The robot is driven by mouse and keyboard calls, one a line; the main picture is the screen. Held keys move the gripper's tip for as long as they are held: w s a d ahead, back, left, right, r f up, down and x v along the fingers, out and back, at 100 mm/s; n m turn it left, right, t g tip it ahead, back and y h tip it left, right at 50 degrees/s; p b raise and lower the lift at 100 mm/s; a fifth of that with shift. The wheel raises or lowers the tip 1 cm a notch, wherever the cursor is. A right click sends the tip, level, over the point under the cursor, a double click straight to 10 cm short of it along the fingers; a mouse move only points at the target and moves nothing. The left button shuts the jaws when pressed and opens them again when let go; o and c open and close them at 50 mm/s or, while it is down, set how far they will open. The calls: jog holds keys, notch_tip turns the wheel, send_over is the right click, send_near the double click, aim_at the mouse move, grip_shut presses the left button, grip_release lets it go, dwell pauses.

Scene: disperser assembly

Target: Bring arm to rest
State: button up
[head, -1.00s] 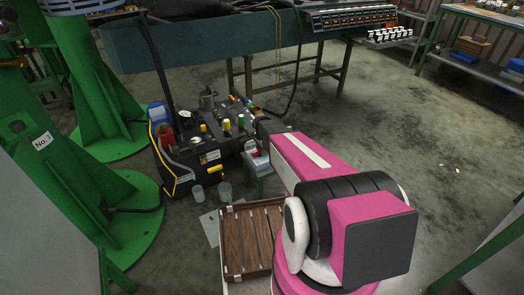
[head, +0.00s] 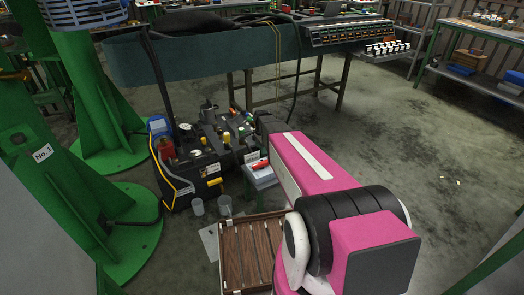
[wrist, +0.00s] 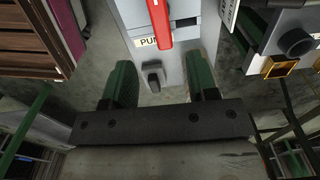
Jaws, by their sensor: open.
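My gripper (wrist: 162,82) shows in the wrist view with its two green fingers apart and nothing between them. A grey box (wrist: 186,72) lies just beyond the fingertips. It has a red handle (wrist: 160,22), a partly hidden label beginning "PU" and a small black switch (wrist: 153,76). The grey box also shows in the head view (head: 262,180), beside the black machine. My pink and white arm reaches over the floor in the head view and hides my gripper there.
A black machine (head: 208,150) with valves and gauges stands left of the grey box. Clear cups (head: 225,205) and a slatted wooden crate (head: 238,255) are close by. Green columns (head: 70,200) stand at left, a long bench (head: 215,60) behind.

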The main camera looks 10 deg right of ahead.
dwell(0.3)
jog(key=s+r+n, duration=0.4)
jog(key=s+n, duration=0.3)
jog(key=s, duration=0.4)
jog(key=s+r+n, duration=0.4)
jog(key=s+n, duration=0.3)
jog(key=s, duration=0.3)
jog(key=shift+s+a+n, duration=0.15)
jog(key=shift+s+n, duration=0.15)
jog(key=shift+s, duration=0.1)
